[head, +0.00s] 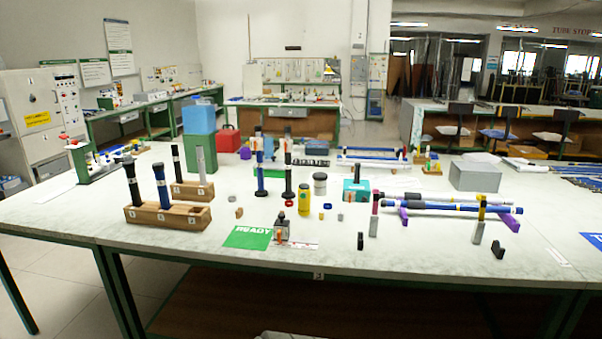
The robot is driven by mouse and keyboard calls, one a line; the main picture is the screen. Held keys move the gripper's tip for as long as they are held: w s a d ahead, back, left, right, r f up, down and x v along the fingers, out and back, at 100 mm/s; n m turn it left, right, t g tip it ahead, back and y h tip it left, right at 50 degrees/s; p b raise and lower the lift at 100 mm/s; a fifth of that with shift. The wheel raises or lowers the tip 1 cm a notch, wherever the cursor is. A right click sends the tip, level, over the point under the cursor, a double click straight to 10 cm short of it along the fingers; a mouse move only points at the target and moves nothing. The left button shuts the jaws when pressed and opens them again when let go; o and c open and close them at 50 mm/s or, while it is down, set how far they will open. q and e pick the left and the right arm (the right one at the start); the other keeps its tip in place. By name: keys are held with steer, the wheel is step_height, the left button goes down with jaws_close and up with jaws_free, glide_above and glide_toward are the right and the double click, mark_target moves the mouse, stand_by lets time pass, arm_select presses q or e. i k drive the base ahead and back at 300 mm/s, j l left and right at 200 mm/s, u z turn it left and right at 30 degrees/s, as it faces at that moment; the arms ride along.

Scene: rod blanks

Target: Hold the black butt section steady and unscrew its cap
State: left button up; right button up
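A wooden rack (167,217) at the front left of the table holds a black butt section (133,187) upright in its left slot, with a wider dark top end (128,162). A blue section (161,187) stands in its middle slot. A second black piece (176,165) stands in the rack behind (193,190). Another slim black section (288,178) stands upright mid-table on a round black foot. I cannot tell from this view which black piece is the task's, or where a cap joins. Neither of my grippers is in view.
A green READY card (247,238) lies near the front edge. Yellow (304,201) and grey (320,184) cylinders, small blocks and a teal box (355,190) stand mid-table. Blue rods (450,208) lie on purple supports at right. Blue and green boxes (198,135) stand behind the racks.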

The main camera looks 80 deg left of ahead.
mark_target(130, 176)
steer(key=u, duration=3.7)
steer(key=i+l+z, duration=0.15)
steer(key=z, duration=0.25)
steer(key=i+l+z, duration=0.1)
steer(key=i+z, duration=0.4)
steer(key=z, duration=0.25)
steer(key=u, duration=1.45)
